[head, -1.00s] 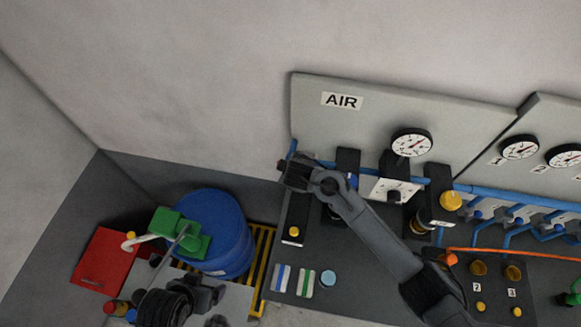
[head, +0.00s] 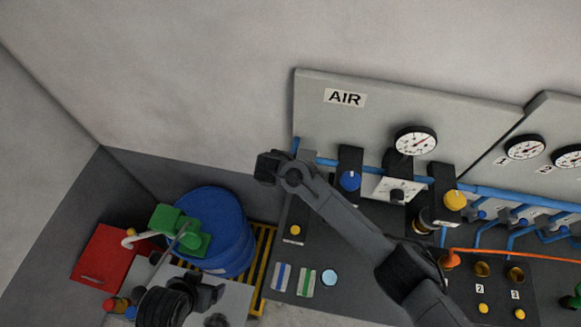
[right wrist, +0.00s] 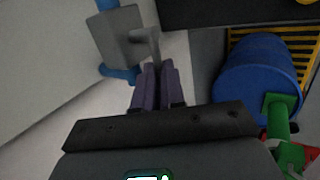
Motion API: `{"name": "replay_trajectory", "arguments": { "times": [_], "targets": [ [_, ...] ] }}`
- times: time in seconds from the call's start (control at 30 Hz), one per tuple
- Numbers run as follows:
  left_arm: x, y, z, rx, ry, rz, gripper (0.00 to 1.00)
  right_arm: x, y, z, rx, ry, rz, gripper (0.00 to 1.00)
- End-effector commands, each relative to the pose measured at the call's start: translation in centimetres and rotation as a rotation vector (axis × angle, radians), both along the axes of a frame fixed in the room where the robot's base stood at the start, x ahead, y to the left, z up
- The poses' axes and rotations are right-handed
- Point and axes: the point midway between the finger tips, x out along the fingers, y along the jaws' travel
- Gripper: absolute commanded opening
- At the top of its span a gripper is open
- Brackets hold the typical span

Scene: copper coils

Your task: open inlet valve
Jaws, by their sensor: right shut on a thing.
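The inlet valve (right wrist: 121,36) shows in the right wrist view as a grey block on a blue pipe, with a thin grey lever (right wrist: 149,38) reaching down to my fingertips. My right gripper (right wrist: 158,75) has its purple-grey fingers shut on that lever's end. In the head view my right gripper (head: 267,167) is at the left end of the AIR panel (head: 450,118); its fingertips and the lever are hidden there by my wrist. My left gripper (head: 212,295) hangs low at the left, away from the panel; its jaw opening is unclear.
A blue knob (head: 350,180), a gauge (head: 416,140) and a yellow knob (head: 455,200) are right of the valve. A blue barrel (head: 222,235), green pump (head: 180,230) and red box (head: 104,258) stand at the left. An orange hose (head: 510,253) crosses the right.

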Motion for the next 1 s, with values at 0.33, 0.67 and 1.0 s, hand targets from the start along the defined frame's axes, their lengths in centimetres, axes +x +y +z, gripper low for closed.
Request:
{"name": "replay_trajectory", "arguments": {
  "times": [0.33, 0.67, 1.0],
  "targets": [
    [0.0, -0.3, -1.6, -0.012, 0.001, 0.008, 0.86, 0.1, 0.3, -0.8, -0.169, 0.031, 0.003, 0.00],
    [0.0, -0.3, -1.9, -0.012, 0.001, 0.008, 0.86, 0.0, 0.2, -1.2, -0.208, 0.043, 0.005, 0.00],
    [0.0, -0.1, -1.9, -0.002, 0.000, 0.000, 0.86, -0.1, 0.1, -1.5, -0.207, 0.046, 0.004, 0.21]
  ]
}}
